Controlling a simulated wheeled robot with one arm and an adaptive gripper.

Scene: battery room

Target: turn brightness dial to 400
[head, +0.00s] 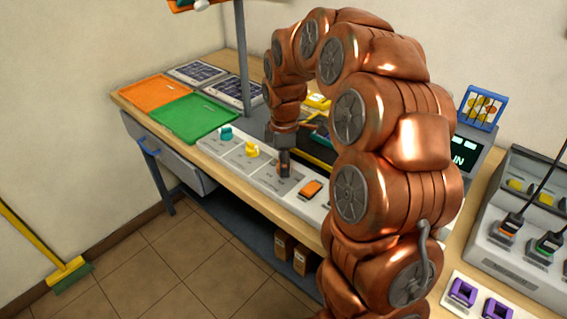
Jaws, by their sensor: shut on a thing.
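A pale control panel (232,160) lies along the front of the bench. It carries a teal dial (225,132), a yellow dial (251,149) and an orange rocker switch (311,189). My gripper (284,172) points down at the panel between the yellow dial and the orange switch. It is shut on a dial there, apparently the brightness dial, which the fingers almost wholly hide. The scale marks and labels are too small to read, so the dial's setting cannot be told.
An orange tray (152,92), a green tray (192,118) and solar panels (198,72) lie at the back left. A grey post (242,55) stands behind the dials. At right are a display (466,152) and a charger (520,250) with plugged cables.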

